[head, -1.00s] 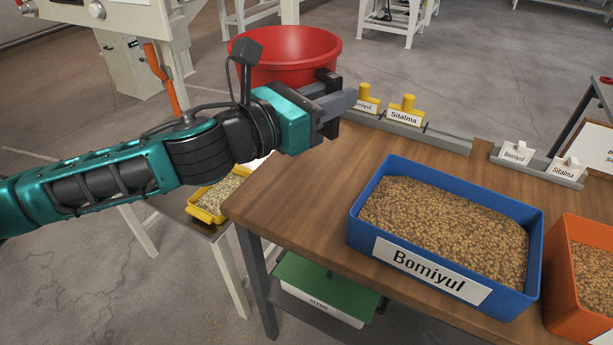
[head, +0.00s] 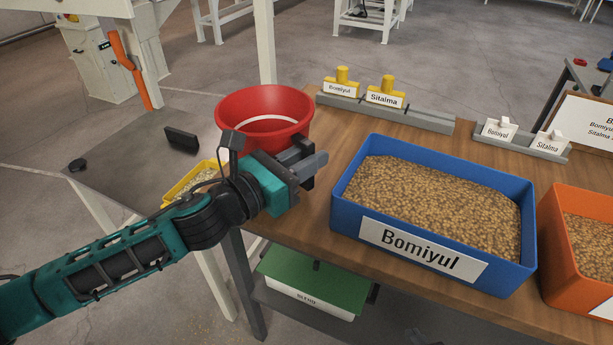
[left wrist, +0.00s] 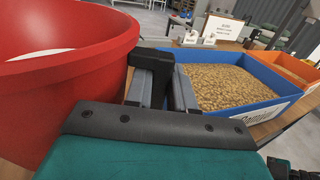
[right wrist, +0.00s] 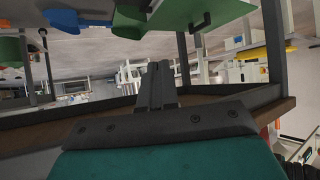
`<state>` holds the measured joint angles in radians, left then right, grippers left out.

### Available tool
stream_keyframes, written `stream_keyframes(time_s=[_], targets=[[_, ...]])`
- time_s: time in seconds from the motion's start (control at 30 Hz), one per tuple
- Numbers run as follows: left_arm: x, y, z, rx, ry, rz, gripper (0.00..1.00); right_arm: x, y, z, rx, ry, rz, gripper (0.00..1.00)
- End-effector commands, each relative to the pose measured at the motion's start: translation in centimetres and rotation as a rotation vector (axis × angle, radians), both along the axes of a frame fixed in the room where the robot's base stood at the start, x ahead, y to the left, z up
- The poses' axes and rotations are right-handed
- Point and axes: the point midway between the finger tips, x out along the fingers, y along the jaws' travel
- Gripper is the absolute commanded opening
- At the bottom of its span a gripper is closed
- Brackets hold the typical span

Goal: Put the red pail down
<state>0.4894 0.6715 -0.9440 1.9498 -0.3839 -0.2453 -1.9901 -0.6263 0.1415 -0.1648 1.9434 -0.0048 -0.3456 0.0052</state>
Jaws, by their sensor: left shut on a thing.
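The red pail (head: 240,103) is near the back left corner of the wooden table in the head view. It looks about upright, with a pale ring inside. My left gripper (head: 312,166) is shut on a dark grip part at the pail's near right side. The left wrist view shows the pail (left wrist: 95,70) beside the fingers (left wrist: 150,88). The pail's base is hidden behind my gripper, so I cannot tell whether it touches a surface. My right gripper shows only in the right wrist view (right wrist: 156,85), its fingers together with nothing visible between them.
A blue bin labelled Bomiyul (head: 428,252) and an orange bin (head: 562,245) stand on the wooden table (head: 318,218). Label racks (head: 390,112) line its back edge. A yellow tray (head: 180,187) lies on the lower grey table (head: 130,140). A green-lidded box (head: 312,282) is underneath.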

Motion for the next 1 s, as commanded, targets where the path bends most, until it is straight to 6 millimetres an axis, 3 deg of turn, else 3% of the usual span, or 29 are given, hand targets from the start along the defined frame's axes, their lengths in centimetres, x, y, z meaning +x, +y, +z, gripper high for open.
stream_keyframes(time_s=[0.2,0.4,0.63,0.67,0.9,1.0], targets=[[0.0,0.0,-3.2,-0.001,0.001,0.000,0.00,0.1,0.4,-0.9,0.009,0.004,0.004,0.00],[0.0,0.0,-3.2,0.001,-0.002,0.000,0.00,0.6,0.9,0.1,0.018,-0.015,0.011,0.00],[0.0,0.0,-3.8,0.000,-0.001,-0.001,0.00,0.6,0.9,-0.3,0.017,-0.015,0.011,0.00],[0.0,0.0,-3.7,0.000,0.001,0.000,0.26,0.6,0.8,-0.2,0.016,-0.013,0.010,0.00],[0.0,0.0,-3.7,0.001,0.002,0.000,0.49,0.6,0.7,-0.3,0.013,-0.010,0.010,0.00],[0.0,0.0,-3.7,0.001,0.002,0.000,0.49,0.6,0.6,-0.3,0.011,-0.010,0.010,0.00]])
